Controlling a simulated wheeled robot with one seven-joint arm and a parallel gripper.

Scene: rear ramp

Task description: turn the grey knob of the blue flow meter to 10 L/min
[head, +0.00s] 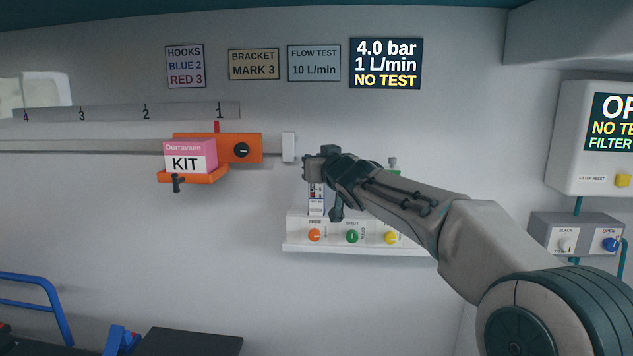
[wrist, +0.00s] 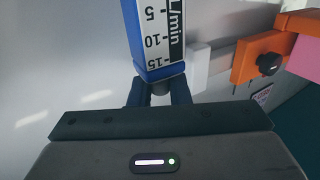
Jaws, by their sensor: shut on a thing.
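The blue flow meter (wrist: 157,73) stands out in the wrist view, with a white scale face marked 5, 10 and 15. Its grey knob (wrist: 160,87) shows at the blue end, between the two fingers of my gripper (wrist: 159,92), which is shut on it. In the head view my gripper (head: 318,166) is at the wall above the flow meter (head: 317,196), hiding the knob and part of the meter. The wall display (head: 386,64) reads 4.0 bar, 1 L/min, NO TEST.
A card (head: 314,63) reads FLOW TEST 10 L/min. A white panel (head: 297,239) with orange, green and yellow knobs is below my gripper. An orange bracket (head: 190,178) carrying a pink KIT box (head: 187,158) is on the rail to the left.

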